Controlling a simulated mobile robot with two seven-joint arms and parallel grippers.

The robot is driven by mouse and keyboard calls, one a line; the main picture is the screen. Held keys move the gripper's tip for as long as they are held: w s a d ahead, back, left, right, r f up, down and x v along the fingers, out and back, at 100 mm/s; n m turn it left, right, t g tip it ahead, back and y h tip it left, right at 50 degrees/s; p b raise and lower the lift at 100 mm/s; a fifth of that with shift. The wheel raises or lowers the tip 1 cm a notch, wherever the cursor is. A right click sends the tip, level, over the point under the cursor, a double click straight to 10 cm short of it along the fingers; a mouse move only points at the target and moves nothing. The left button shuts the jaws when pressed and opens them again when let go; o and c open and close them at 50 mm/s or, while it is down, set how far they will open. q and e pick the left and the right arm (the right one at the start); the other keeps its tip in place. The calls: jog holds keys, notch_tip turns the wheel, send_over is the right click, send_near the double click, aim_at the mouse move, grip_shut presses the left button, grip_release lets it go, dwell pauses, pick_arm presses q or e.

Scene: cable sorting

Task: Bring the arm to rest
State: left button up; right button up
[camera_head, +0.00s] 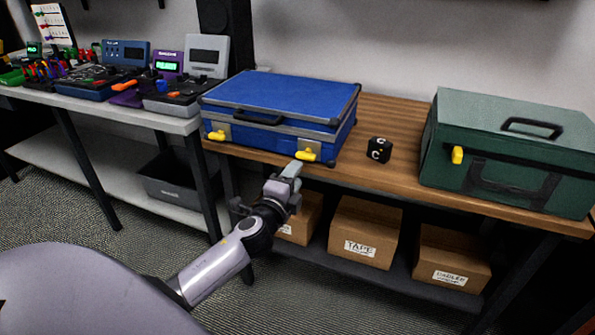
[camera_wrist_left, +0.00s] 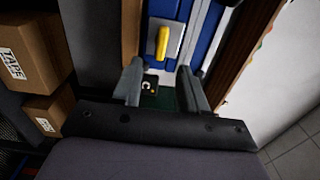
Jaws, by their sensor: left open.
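My left gripper (camera_head: 287,178) is in front of the wooden table's front edge, close below the right yellow latch (camera_head: 307,154) of the blue case. In the left wrist view its two fingers (camera_wrist_left: 160,88) are apart with nothing held between them. The blue case (camera_head: 285,97) is closed and stands on the wooden table. In the left wrist view a yellow latch (camera_wrist_left: 162,43) on the blue case shows beyond the fingertips. My right gripper is not in view.
A black cube (camera_head: 379,150) sits between the blue case and a closed green case (camera_head: 500,150). Cardboard boxes (camera_head: 362,232) stand on the shelf below. A white table (camera_head: 110,110) with electronics and tools is at left. Carpet in front is clear.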

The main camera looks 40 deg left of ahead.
pick_arm(q)
jog(key=shift+s, duration=0.1)
dwell(0.5)
jog(key=s+d+f+n+g+h+p, duration=0.2)
jog(key=s+d+f+n, duration=0.2)
jog(key=s, duration=0.4)
jog(key=s+d+f+n+g+h+p, duration=0.2)
jog(key=s+d+f+n+p, duration=0.1)
jog(key=s+d, duration=0.4)
jog(key=s+d+f+n+g+h+p, duration=0.2)
jog(key=s+d+f+n, duration=0.3)
jog(key=s, duration=0.5)
jog(key=shift+s+d+n+g+p, duration=0.25)
jog(key=shift+n+g+p, duration=0.25)
jog(key=shift+n+p, duration=0.15)
